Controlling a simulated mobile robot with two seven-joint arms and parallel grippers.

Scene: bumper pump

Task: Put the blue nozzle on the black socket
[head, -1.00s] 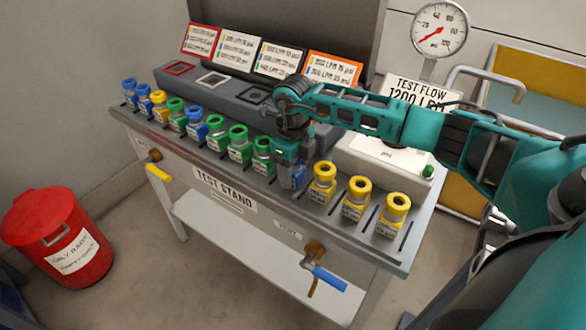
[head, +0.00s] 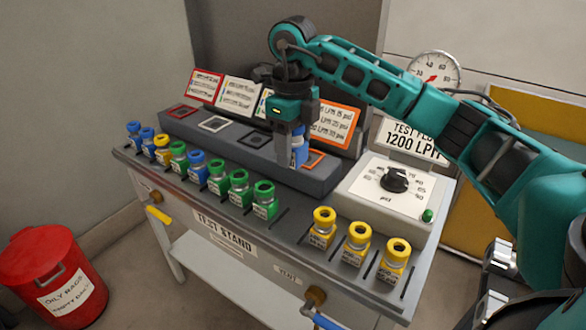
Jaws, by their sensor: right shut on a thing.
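My right gripper (head: 290,148) is shut on a blue nozzle (head: 299,146) and holds it upright over the raised grey block, near its right end. The fingers hide part of the nozzle. The black socket (head: 257,138) is a black-framed square on the block, just left of the held nozzle. The orange socket (head: 316,158) lies just behind and right of the nozzle, partly covered. I cannot tell the nozzle's exact height above the block. My left gripper is not in view.
Red (head: 183,111) and white (head: 214,124) sockets look empty. Label cards stand behind the block. Blue, yellow and green nozzles line the front edge, with a gap before three yellow ones (head: 358,243). A white control box (head: 385,196) with a knob stands right of the block.

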